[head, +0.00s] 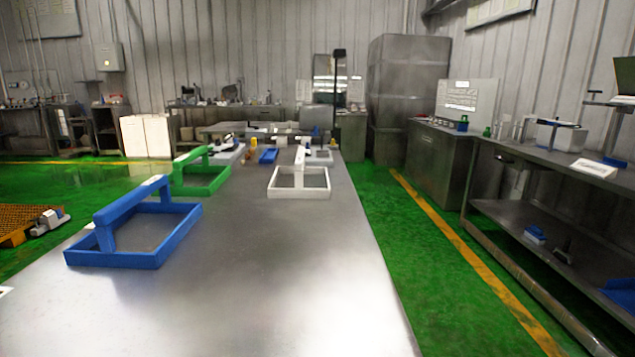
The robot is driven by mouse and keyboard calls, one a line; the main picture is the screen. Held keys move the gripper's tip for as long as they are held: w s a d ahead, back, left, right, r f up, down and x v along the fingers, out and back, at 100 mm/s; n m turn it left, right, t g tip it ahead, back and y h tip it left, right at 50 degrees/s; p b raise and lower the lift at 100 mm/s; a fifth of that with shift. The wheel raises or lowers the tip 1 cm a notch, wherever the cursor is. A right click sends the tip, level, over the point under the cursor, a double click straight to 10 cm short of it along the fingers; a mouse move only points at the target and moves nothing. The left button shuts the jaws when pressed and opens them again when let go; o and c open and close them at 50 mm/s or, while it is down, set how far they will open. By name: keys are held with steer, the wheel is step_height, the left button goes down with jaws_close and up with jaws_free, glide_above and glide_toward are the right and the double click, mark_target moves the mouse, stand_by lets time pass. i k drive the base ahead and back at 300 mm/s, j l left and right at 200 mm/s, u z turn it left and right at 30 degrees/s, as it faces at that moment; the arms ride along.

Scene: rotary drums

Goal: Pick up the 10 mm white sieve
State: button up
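A white sieve (299,192) stands on the metal table, right of the middle. It has a rectangular frame with a raised handle, and the handle runs away from me. A 10 mm marking cannot be read from here. A green sieve (203,189) of the same kind stands to its left. A larger-looking blue sieve (120,258) stands nearer, at the left edge of the table. My gripper is not in view, so whether it is open or shut does not show.
The long metal table (270,290) is clear in front of the white sieve. Small items, including a blue one (268,156), lie farther back. A green floor aisle with a yellow line (470,255) runs along the right. A metal workbench (540,215) stands beyond it.

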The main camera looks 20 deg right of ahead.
mark_target(299, 181)
steer(key=l+u, duration=0.1)
steer(key=l, duration=0.45)
steer(key=l+u, duration=0.15)
steer(key=l, duration=0.45)
steer(key=k+l+u, duration=0.1)
steer(key=l, duration=0.45)
steer(key=k+l+u, duration=0.15)
steer(key=l, duration=0.4)
steer(key=i+l+u, duration=0.1)
steer(key=l, duration=0.25)
steer(key=i+l+u, duration=0.1)
steer(key=i+l, duration=0.15)
steer(key=l, duration=0.15)
steer(key=i+l+u, duration=0.1)
steer(key=l, duration=0.3)
steer(key=i+l+u, duration=0.1)
steer(key=l, duration=0.3)
steer(key=i+l, duration=0.25)
steer(key=l, duration=0.15)
steer(key=i+l+u, duration=0.15)
steer(key=i+l, duration=0.2)
steer(key=i, duration=0.2)
steer(key=i+l+u, duration=0.15)
steer(key=i+l, duration=0.25)
steer(key=i, duration=0.15)
